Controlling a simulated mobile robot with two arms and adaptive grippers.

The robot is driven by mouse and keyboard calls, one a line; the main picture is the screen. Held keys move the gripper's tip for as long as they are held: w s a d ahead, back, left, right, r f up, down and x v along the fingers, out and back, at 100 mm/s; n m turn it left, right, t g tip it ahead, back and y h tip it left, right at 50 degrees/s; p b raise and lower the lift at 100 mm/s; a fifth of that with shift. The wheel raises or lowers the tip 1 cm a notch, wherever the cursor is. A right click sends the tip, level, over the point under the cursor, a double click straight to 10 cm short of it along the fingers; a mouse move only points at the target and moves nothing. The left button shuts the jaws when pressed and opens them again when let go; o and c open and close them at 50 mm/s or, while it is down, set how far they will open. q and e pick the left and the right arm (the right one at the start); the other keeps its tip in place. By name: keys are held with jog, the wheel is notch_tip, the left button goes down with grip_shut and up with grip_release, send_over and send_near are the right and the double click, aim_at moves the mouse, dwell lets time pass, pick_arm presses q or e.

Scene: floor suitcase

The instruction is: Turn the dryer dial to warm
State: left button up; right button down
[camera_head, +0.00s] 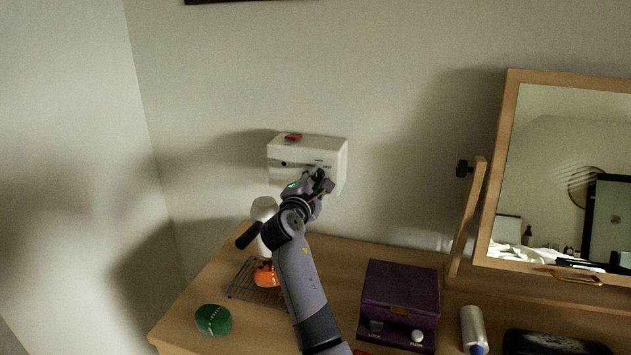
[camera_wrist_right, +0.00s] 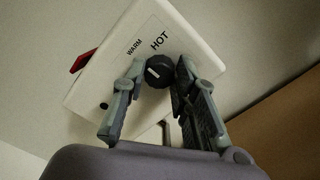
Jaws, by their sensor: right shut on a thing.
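The dryer is a white box (camera_head: 308,147) on the wall, with a red piece (camera_head: 293,137) on top. It fills the middle of the right wrist view (camera_wrist_right: 115,65), where the labels WARM and HOT are printed above a round black dial (camera_wrist_right: 157,72). The dial bears a short white mark on its face; I cannot tell exactly which label it points to. My right gripper (camera_head: 320,183) is at the front of the box, its two fingers (camera_wrist_right: 157,82) on either side of the dial and shut on it. In the head view the gripper hides the dial. My left gripper is not in view.
Below the box is a wooden dresser top (camera_head: 340,260). A framed mirror (camera_head: 508,130) stands at right.

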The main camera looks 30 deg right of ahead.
jog(key=shift+f, duration=0.1)
jog(key=c, duration=1.3)
grip_release()
jog(key=v, duration=0.7)
jog(key=shift+s+a, duration=0.15)
jog(key=shift+s, duration=0.1)
